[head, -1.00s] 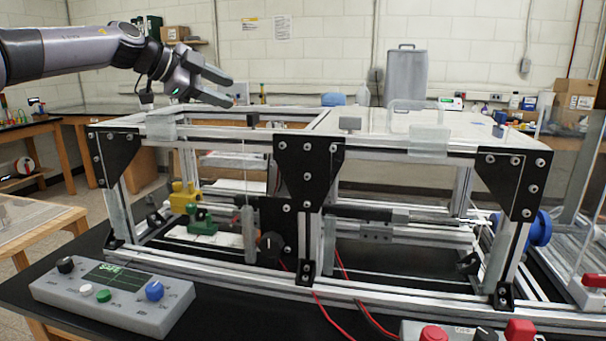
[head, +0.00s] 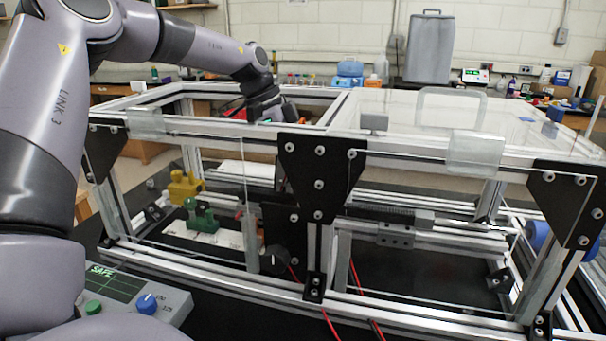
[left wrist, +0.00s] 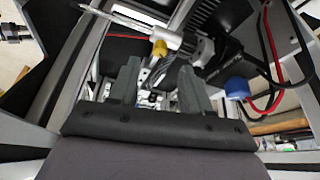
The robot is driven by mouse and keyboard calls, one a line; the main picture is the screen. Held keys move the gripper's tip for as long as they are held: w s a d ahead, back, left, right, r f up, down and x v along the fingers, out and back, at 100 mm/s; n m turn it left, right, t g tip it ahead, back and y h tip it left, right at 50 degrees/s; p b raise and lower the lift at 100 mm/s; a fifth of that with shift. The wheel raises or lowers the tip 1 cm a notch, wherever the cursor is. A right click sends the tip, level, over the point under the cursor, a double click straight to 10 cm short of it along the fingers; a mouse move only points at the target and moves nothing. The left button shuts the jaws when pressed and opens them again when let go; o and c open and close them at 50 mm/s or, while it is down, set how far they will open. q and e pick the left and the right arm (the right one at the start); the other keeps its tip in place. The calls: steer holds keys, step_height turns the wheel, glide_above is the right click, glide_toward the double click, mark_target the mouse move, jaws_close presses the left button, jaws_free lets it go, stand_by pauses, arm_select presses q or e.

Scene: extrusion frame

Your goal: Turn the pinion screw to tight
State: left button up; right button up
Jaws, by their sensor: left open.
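My left gripper (head: 274,112) is above the open left half of the extrusion frame (head: 240,142), pointing down into it; its fingertips are partly hidden in the head view. In the left wrist view, the two grey fingers (left wrist: 158,88) are apart with nothing held between them. Beyond them are a yellow knob (left wrist: 160,47) by a pale metal rod and a toothed rack (left wrist: 208,14). A blue knob (left wrist: 237,88) lies right of the fingers, apart from them. I cannot tell for sure which part is the pinion screw. A dark round knob (head: 275,258) sits low on a black plate. My right gripper is not in view.
A clear cover (head: 410,122) with a handle closes the frame's right half. Yellow (head: 186,186) and green (head: 200,214) blocks sit inside at left. Red cables (left wrist: 270,60) hang right of the fingers. A control box (head: 135,290) reads SAFE.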

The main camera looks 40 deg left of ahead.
mark_target(304, 185)
arm_select(q)
steer(key=x, duration=0.6)
steer(key=shift+r+p, duration=0.1)
steer(key=shift+p, duration=0.25)
jaws_close()
